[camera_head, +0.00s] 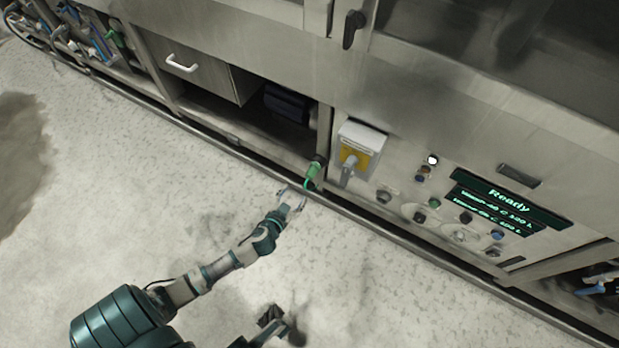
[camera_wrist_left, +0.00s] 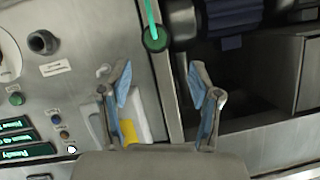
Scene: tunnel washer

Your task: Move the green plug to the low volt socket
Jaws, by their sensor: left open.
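The green plug (camera_head: 314,172) sits at the cabinet post, left of the control panel, with a green cable hanging from it. In the left wrist view the plug (camera_wrist_left: 155,39) shows as a dark disc with a green rim, beyond the fingertips. My left gripper (camera_head: 291,199) is open and empty, just short of the plug; its spread fingers (camera_wrist_left: 160,72) also show in the wrist view. A grey round socket (camera_head: 384,196) is low on the panel, right of the plug; it also shows in the wrist view (camera_wrist_left: 42,42). Its label is unreadable. My right gripper (camera_head: 276,320) is partly visible at the bottom.
A white and yellow box (camera_head: 361,145) with a grey connector is between plug and socket. Knobs, buttons and a "Ready" display (camera_head: 508,200) fill the panel. An open cabinet bay and a drawer (camera_head: 190,66) are on the left. The floor in front is clear.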

